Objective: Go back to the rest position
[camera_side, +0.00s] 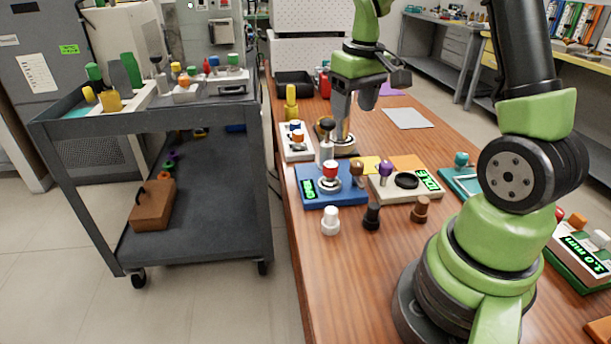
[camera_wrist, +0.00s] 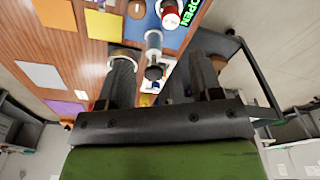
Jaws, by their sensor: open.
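My gripper (camera_side: 356,108) hangs over the wooden bench near its left edge, pointing down. Its two fingers stand apart with nothing seen held between them. One fingertip is close above or beside a round-ringed holder (camera_side: 340,148); contact cannot be told. In the wrist view my gripper (camera_wrist: 160,65) also shows both fingers spread. A dark-and-white knobbed piece (camera_wrist: 154,45) appears in the gap between them, beyond the fingers. A white cylinder piece (camera_side: 326,150) stands just in front of the gripper in the side view.
A blue device (camera_side: 312,200) with a red-capped piece and a white device (camera_side: 405,192) with a green display sit in front. Loose white (camera_side: 330,221), black (camera_side: 371,217) and brown (camera_side: 420,210) pieces stand nearer. A grey cart (camera_side: 150,125) is at left.

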